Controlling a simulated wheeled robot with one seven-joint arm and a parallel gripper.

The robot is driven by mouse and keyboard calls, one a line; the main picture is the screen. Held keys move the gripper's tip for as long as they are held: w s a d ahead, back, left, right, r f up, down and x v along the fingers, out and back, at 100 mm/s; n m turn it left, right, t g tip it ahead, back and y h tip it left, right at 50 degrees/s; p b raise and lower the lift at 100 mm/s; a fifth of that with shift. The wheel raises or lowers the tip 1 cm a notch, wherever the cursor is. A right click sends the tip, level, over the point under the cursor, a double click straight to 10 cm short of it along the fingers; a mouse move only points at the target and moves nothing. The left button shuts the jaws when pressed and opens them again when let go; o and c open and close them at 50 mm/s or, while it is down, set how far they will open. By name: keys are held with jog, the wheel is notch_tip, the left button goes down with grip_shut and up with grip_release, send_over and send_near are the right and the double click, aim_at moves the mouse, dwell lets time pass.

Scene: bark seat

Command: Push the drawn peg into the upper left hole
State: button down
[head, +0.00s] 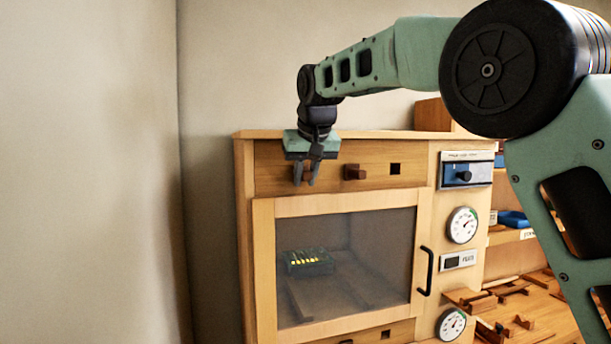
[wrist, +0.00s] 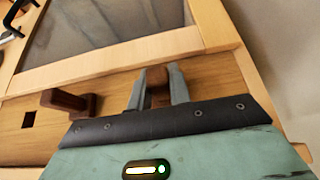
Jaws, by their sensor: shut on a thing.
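My gripper (head: 305,180) is at the left end of the cabinet's upper wooden panel (head: 270,168). In the wrist view, my gripper's two fingers (wrist: 158,70) are shut on a brown wooden peg (wrist: 158,90). The peg's far end and the upper left hole are hidden, so I cannot tell how deep the peg sits. A second dark brown peg (head: 354,172) sticks out of the middle of the panel; it also shows in the wrist view (wrist: 70,102). A square dark hole (head: 395,168) is open at the panel's right; it also shows in the wrist view (wrist: 28,120).
Below the panel is a glazed door (head: 345,260) with a black handle (head: 426,271). A blue control (head: 465,174) and dials (head: 462,225) are on the right column. A bench (head: 540,310) with wooden pieces is at the right. A bare wall (head: 90,180) stands at the left.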

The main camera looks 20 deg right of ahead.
jog(key=c, duration=1.2)
grip_release()
jog(key=b+v, duration=0.2)
jog(key=v, duration=1.5)
jog(key=s+a+f+n+g+y+b, duration=0.1)
jog(key=s+a+f+b, duration=0.25)
jog(key=f, duration=0.75)
jog(key=s+a+f+n+g+b, duration=0.2)
jog(key=s+a+f+b, duration=0.15)
jog(key=f, duration=0.75)
jog(key=s+a+f+n+g+y+b, duration=0.1)
jog(key=s+a+f+b, duration=0.25)
jog(key=f, duration=0.75)
jog(key=s+d+f+n+g+b, duration=0.1)
jog(key=s+d+f+n+b, duration=0.1)
jog(key=s+f, duration=1)
jog(key=s+d+f+n+g+h+b, duration=0.1)
jog(key=s+f+b, duration=0.4)
jog(key=s+f, duration=0.7)
notch_tip(320, 180, down, 4)
jog(key=shift+s+d+r+n, duration=0.15)
jog(key=shift+d+n, duration=0.25)
jog(key=shift+d, duration=0.2)
